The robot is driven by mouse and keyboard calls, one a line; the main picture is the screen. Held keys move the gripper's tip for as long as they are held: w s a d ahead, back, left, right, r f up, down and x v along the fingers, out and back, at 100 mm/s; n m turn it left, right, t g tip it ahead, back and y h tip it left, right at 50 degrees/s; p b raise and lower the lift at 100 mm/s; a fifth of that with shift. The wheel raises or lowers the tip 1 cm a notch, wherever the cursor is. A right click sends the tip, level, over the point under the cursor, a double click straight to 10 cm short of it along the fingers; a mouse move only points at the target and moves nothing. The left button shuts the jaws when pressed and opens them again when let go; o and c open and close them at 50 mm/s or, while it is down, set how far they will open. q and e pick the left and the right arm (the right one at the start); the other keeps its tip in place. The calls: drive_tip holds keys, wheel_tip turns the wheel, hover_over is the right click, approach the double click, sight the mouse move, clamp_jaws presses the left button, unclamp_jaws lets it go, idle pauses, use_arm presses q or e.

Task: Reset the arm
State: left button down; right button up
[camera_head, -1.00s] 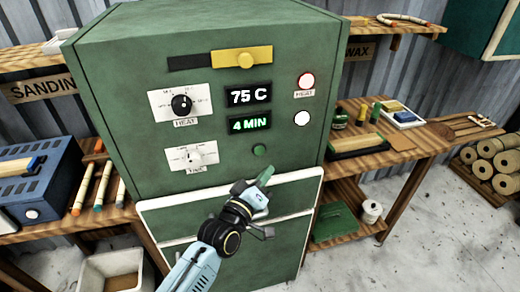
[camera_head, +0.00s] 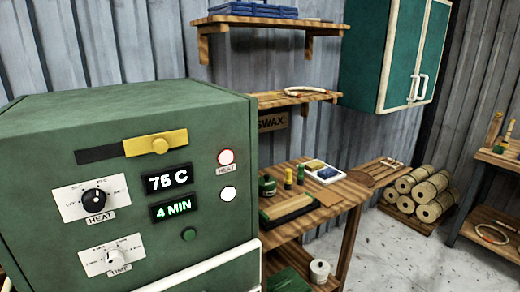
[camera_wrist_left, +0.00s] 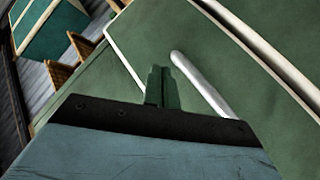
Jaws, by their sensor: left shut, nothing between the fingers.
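The green heating cabinet (camera_head: 130,180) fills the left of the head view. No arm shows in the head view. In the left wrist view my left gripper (camera_wrist_left: 163,88) is shut and empty, its green fingers in front of a green panel with cream edges. A white handle-like bar (camera_wrist_left: 203,88) shows beside the fingers. I cannot tell whether they touch it.
A wooden workbench (camera_head: 345,200) with small jars and trays stands right of the cabinet. A teal wall cupboard (camera_head: 400,50) hangs above. Rattan rolls (camera_head: 420,190) are stacked on the floor, and another bench (camera_head: 500,160) stands at the far right. Grey floor between them is clear.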

use_arm(q)
drive_tip(key=s+a+f+m+g+y+b, duration=0.1)
drive_tip(key=s+f+g, duration=0.1)
drive_tip(key=s+f, duration=0.55)
drive_tip(key=s+a+f+m+g+b, duration=0.1)
drive_tip(key=s+f+m+g, duration=0.3)
drive_tip(key=f, duration=0.7)
drive_tip(key=s+a+f+n+g+y+b, duration=0.1)
drive_tip(key=s+a+f, duration=0.1)
drive_tip(key=s+f, duration=0.6)
drive_tip(key=s+a+f+m+g+b, duration=0.1)
drive_tip(key=s+f, duration=0.3)
drive_tip(key=s, duration=0.4)
drive_tip(key=s+a+f+m+g, duration=0.1)
drive_tip(key=s+a+f+g, duration=0.1)
drive_tip(key=s+f, duration=0.3)
drive_tip(key=s+a+f+m+g+y+b, duration=0.1)
drive_tip(key=s+f, duration=0.4)
drive_tip(key=s, duration=0.7)
drive_tip(key=a+m+g, duration=0.1)
drive_tip(key=g, duration=0.1)
drive_tip(key=shift+s+g+b, duration=0.15)
drive_tip(key=shift+g+b, duration=0.15)
drive_tip(key=shift+b, duration=0.05)
